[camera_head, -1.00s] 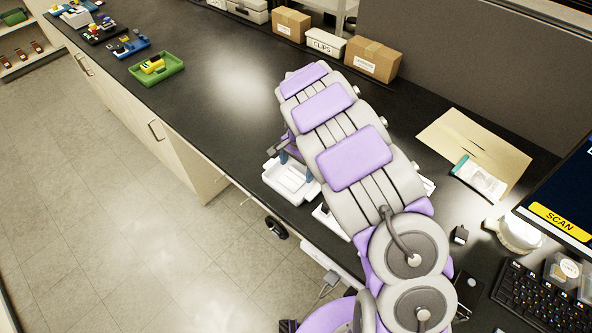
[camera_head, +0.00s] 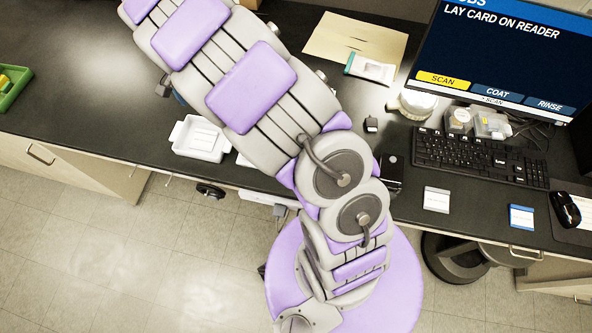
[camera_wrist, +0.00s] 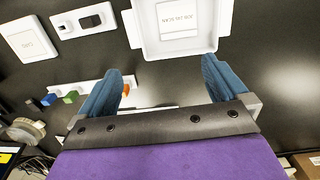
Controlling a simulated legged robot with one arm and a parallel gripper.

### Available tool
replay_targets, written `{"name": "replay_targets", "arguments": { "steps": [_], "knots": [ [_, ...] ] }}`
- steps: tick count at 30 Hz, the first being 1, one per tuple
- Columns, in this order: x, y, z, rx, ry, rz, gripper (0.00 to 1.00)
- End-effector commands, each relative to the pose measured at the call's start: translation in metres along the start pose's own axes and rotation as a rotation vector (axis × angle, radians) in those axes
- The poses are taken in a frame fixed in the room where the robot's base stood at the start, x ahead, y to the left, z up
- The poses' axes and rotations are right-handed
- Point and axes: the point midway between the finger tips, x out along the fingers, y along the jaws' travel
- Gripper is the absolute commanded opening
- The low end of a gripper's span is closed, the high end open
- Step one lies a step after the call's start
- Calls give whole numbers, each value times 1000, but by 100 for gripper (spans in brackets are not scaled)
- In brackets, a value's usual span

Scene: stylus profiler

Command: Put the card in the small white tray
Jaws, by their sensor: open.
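The small white tray (camera_head: 200,138) stands near the front edge of the black bench, left of my arm. In the wrist view the tray (camera_wrist: 146,40) is just beyond my fingers, with a white printed square lying inside; I cannot tell whether that is a label or a card. My gripper (camera_wrist: 162,70) is open, with nothing seen between its blue fingers. In the head view it is mostly hidden behind my arm. A blue-and-white card (camera_head: 521,217) and a pale grey-and-white card (camera_head: 436,199) lie at the front right of the bench; I cannot tell which is meant.
A white pad (camera_wrist: 28,40) and a white block with a dark window (camera_wrist: 85,20) lie beside the tray. A rack with coloured knobs (camera_wrist: 85,98) stands behind. A keyboard (camera_head: 480,157), monitor (camera_head: 500,50), and mouse (camera_head: 564,209) fill the right side.

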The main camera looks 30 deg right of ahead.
Motion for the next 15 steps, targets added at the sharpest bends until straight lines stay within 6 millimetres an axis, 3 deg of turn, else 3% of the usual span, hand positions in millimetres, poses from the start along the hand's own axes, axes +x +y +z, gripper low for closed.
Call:
{"name": "replay_targets", "arguments": {
  "steps": [6, 15],
  "knots": [
    [-50, 68, 18, -62, 25, 29, 100],
    [-90, 154, 72, -204, 7, 51, 100]
  ]
}}
